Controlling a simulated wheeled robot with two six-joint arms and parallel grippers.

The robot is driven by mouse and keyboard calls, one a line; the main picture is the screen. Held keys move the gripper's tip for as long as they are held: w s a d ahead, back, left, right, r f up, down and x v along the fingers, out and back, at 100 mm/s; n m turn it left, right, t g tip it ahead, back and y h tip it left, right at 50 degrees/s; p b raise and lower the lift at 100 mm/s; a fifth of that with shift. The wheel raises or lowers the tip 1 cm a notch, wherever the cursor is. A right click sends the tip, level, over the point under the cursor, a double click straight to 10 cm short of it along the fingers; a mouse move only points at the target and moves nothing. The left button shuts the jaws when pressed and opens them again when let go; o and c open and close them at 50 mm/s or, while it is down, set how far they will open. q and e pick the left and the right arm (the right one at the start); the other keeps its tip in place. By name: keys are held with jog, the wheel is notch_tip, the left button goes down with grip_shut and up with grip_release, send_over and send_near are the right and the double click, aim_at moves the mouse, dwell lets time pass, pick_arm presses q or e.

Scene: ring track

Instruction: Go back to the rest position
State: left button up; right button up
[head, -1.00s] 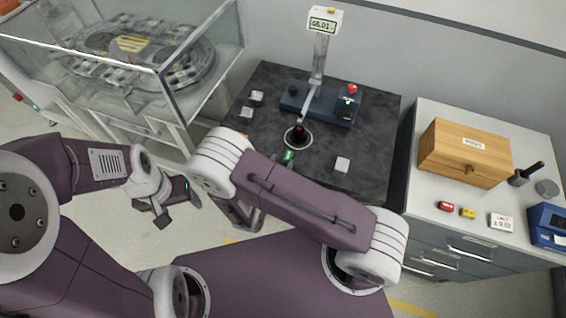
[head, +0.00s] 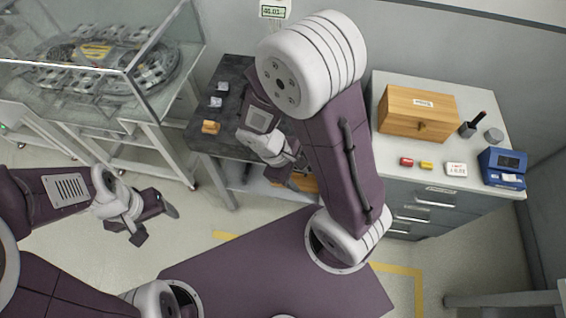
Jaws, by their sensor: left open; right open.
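My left gripper (head: 155,222) hangs at the left over open floor, with its fingers apart and nothing between them. My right gripper (head: 291,172) is in front of the dark table (head: 237,70), under the raised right arm. Its fingers look apart and I see nothing held, though the view of them is small. The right arm's big white joint and purple link hide much of the table and the stand on it. Only the display (head: 274,11) of that stand shows at the top.
A glass case (head: 165,65) with a ring track (head: 95,65) stands at the left. Small white pieces (head: 222,87) and an orange-brown block (head: 210,127) lie on the dark table. A grey cabinet at the right bears a wooden box (head: 405,118) and a blue device (head: 495,160).

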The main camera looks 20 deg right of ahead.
jog(key=r+m+t+y, duration=0.1)
jog(key=m, duration=0.1)
jog(key=w+a+r+m+t+y, duration=0.1)
jog(key=m+y, duration=0.1)
jog(key=m, duration=0.1)
jog(key=w+a+r+m+t+y, duration=0.1)
jog(key=r+m, duration=0.1)
jog(key=m, duration=0.1)
jog(key=shift+w+r, duration=0.1)
jog(key=shift+w, duration=0.05)
dwell(0.7)
